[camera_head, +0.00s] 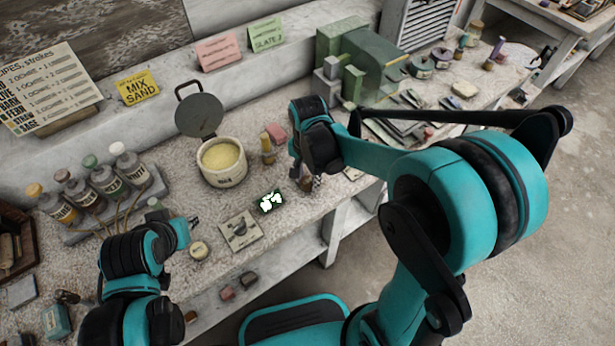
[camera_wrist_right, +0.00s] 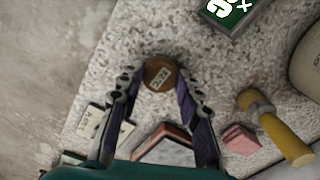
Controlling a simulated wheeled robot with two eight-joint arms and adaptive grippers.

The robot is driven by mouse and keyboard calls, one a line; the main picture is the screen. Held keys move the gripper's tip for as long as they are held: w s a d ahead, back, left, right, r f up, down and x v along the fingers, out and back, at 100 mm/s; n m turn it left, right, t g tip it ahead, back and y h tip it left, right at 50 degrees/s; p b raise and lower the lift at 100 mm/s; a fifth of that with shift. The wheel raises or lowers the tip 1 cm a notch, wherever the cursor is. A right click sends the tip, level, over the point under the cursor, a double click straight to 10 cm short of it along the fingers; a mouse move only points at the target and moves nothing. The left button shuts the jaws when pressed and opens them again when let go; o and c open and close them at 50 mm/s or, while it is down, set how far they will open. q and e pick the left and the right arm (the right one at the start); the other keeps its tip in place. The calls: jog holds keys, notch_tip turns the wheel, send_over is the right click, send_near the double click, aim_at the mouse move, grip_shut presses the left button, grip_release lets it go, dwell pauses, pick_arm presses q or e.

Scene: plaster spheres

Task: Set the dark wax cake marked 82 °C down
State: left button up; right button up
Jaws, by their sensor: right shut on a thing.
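The dark wax cake (camera_wrist_right: 158,77) is a small brown disc with a pale label in the right wrist view. My right gripper (camera_wrist_right: 160,82) is shut on it, with one finger on each side at the tips. In the head view my right gripper (camera_head: 310,182) is over the front part of the bench, right of the dark green box with white print (camera_head: 270,202). The cake is hard to make out there, and its height over the bench cannot be told. My left gripper (camera_head: 190,223) is over the bench at the lower left; its finger state is unclear.
The lidded pot (camera_head: 223,176) holds yellowish stuff and stands left of my right gripper. A pink block (camera_wrist_right: 240,138) and a yellow-handled tool (camera_wrist_right: 285,137) lie close by. The bench's front edge is near. A pale disc (camera_head: 199,250) lies beside a pale plate (camera_head: 252,236).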

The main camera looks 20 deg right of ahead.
jog(key=shift+f+b, duration=0.55)
jog(key=shift+f, duration=0.15)
dwell(0.5)
jog(key=o, duration=1)
jog(key=shift+o, duration=0.2)
jog(key=shift+r, duration=0.1)
jog(key=shift+r+p, duration=1.65)
jog(key=shift+r, duration=0.35)
jog(key=s+d+r+n+t, duration=0.4)
jog(key=s+r+n+t, duration=0.3)
jog(key=s+r+n, duration=0.2)
jog(key=shift+s+d, duration=0.35)
jog(key=shift+s, duration=0.3)
